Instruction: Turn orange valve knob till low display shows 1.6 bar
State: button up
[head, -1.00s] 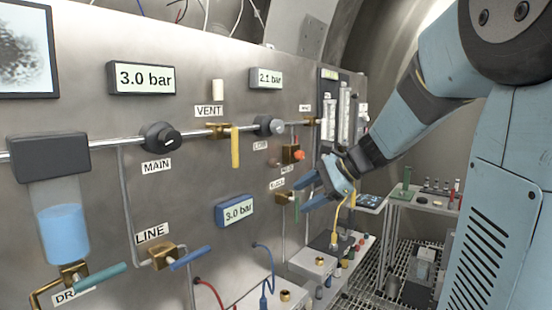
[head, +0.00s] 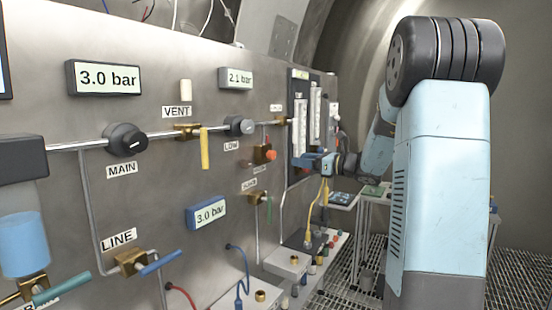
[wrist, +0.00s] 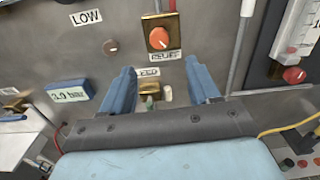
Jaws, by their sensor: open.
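The orange valve knob (head: 271,155) sits on a brass block on the steel panel; it also shows in the wrist view (wrist: 160,38) above a label reading RELIEF. The small display (head: 236,78) above the grey knob (head: 240,125) labelled LOW reads 2.1 bar. My gripper (head: 312,161) is open and stands out from the panel, right of the orange knob in the head view. In the wrist view my two blue fingers (wrist: 162,75) are spread and empty, with the orange knob ahead of them, centred just above the gap. No contact with it shows.
The MAIN display (head: 104,77) and a blue-framed display (head: 207,212) both read 3.0 bar. A green-handled valve (wrist: 150,102) shows between my fingers. Flow tubes (head: 303,120) stand right of the orange knob. A yellow hose (head: 324,205) hangs below my gripper.

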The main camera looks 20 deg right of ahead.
aim_at(275, 156)
jog(key=x, duration=1.1)
jog(key=c, duration=1)
